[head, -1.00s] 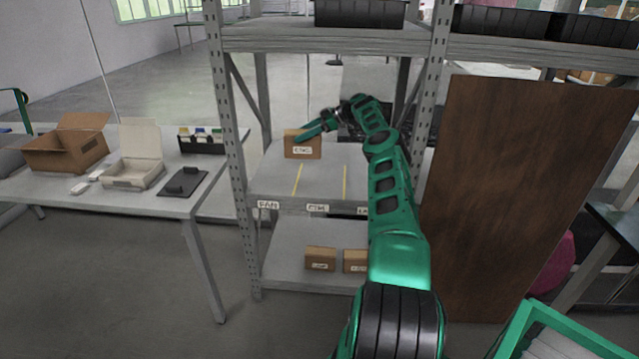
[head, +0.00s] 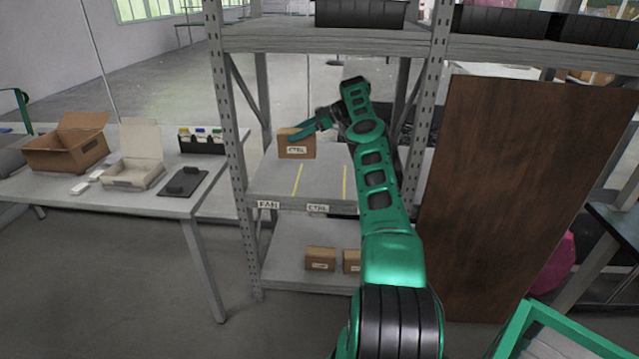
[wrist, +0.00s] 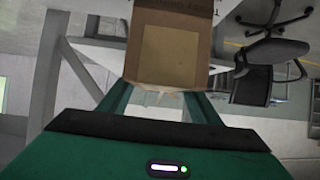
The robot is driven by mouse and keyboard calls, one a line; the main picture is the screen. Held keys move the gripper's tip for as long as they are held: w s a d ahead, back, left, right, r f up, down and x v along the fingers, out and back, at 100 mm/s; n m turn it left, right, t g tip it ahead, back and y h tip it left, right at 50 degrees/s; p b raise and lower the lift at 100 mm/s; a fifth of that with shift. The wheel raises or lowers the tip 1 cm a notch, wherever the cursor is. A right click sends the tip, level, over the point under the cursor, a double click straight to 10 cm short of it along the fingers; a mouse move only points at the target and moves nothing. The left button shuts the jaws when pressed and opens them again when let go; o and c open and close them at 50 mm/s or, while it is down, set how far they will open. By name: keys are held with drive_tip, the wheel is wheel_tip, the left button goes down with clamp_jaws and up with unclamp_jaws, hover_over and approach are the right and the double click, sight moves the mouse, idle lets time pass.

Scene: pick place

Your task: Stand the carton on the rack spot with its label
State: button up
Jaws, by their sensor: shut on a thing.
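A brown carton (head: 296,151) with a white label reading like "CTRL" is held in my gripper (head: 298,135) above the left part of the rack's middle shelf (head: 272,184). The carton is upright, its label facing the head camera. In the wrist view the carton (wrist: 171,50) sits between the green fingers (wrist: 160,95). The shelf's front edge bears a label like "FAN" (head: 268,205) at the left and one like "CTRL" (head: 318,208) further right. Yellow lines split the shelf into spots. My arm hides the shelf's right part and its label.
Two cartons (head: 320,259) stand on the lower shelf. Black bins (head: 360,13) sit on the upper shelf. Rack posts (head: 232,150) flank the middle shelf. A table (head: 120,198) at left holds boxes and a black tray. A brown board (head: 520,190) stands at right.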

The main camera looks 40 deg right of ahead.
sight(288, 134)
drive_tip(key=shift+s+a+r, duration=0.15)
drive_tip(key=shift+a+r, duration=0.15)
drive_tip(key=shift+a, duration=0.55)
drive_tip(key=shift+s+a+r, duration=0.1)
drive_tip(key=shift+a+r, duration=0.2)
drive_tip(key=shift+a, duration=0.5)
drive_tip(key=s+d+f, duration=0.6)
drive_tip(key=d+f, duration=0.4)
drive_tip(key=f, duration=0.1)
drive_tip(key=shift+m, duration=0.3)
drive_tip(key=o, duration=1.4)
drive_tip(key=shift+s, duration=0.1)
drive_tip(key=shift+d, duration=0.1)
